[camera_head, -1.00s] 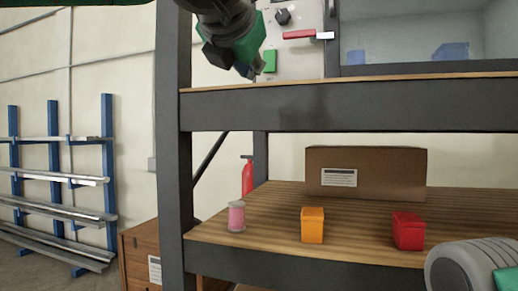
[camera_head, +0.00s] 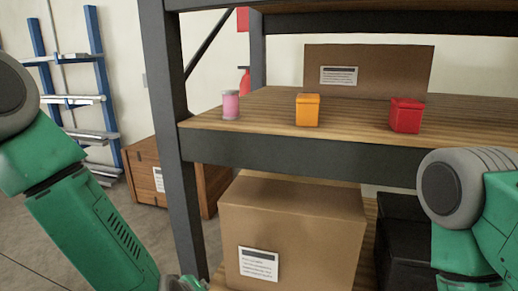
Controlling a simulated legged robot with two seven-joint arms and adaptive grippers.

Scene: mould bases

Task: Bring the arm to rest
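My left arm, green with a grey joint, comes in from the left and hangs down in front of the rack's left post. Its gripper (camera_head: 183,284) only just shows at the bottom edge, cut off, so its fingers cannot be made out. My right arm shows at the right edge as a grey joint and green links. My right gripper is out of view.
A rack shelf (camera_head: 350,150) holds a pink spool (camera_head: 231,105), an orange bin (camera_head: 307,110), a red bin (camera_head: 406,116) and a cardboard box (camera_head: 368,72). Below stands a larger carton (camera_head: 290,225) beside a black case (camera_head: 402,232). A wooden crate (camera_head: 147,172) stands behind the left post.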

